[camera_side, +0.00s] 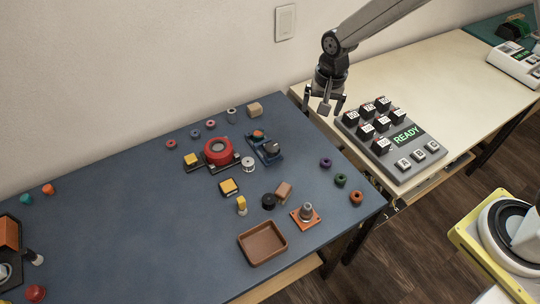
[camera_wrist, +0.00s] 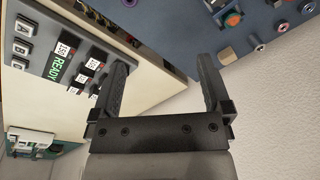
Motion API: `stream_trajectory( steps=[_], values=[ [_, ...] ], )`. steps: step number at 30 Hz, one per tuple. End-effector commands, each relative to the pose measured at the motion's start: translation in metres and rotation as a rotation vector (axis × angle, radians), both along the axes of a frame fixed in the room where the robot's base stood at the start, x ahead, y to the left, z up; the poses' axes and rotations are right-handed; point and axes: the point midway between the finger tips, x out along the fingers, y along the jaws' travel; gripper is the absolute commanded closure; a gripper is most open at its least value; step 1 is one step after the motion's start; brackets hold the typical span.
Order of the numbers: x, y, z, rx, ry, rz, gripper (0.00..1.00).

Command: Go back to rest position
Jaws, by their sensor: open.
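My gripper (camera_side: 324,104) hangs over the left end of the cream table, just left of the grey keypad device (camera_side: 437,156) with its lit READY display. Its two dark fingers point down and stand apart, with nothing between them. In the wrist view my gripper (camera_wrist: 160,75) also shows open and empty, with the keypad device (camera_wrist: 40,48) to its left and the blue table (camera_wrist: 185,20) beyond the fingertips. I cannot tell how high the fingertips are above the table.
The blue table (camera_side: 130,215) holds a red round part (camera_side: 218,151), a brown tray (camera_side: 280,252), an orange-based part (camera_side: 306,214) and several small rings and blocks. A wall stands behind. A yellow-edged machine (camera_side: 468,240) is at the lower right. The cream table (camera_side: 430,82) is clear behind the keypad.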

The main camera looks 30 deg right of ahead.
Motion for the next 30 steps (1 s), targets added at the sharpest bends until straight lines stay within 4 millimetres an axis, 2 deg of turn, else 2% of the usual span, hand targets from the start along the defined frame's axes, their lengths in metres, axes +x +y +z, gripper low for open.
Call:
stream_trajectory(
  steps=[3, 9, 19, 24, 30],
  values=[
    [-0.025, -0.016, 0.015, -0.012, -0.025, 0.100, 0.01],
    [-0.069, -0.037, 0.030, -0.039, -0.062, 0.272, 0.01],
    [-0.145, -0.063, 0.041, -0.098, -0.112, 0.538, 0.01],
    [-0.167, -0.068, 0.041, -0.118, -0.125, 0.616, 0.01],
    [-0.173, -0.070, 0.040, -0.124, -0.128, 0.641, 0.01]
  ],
)
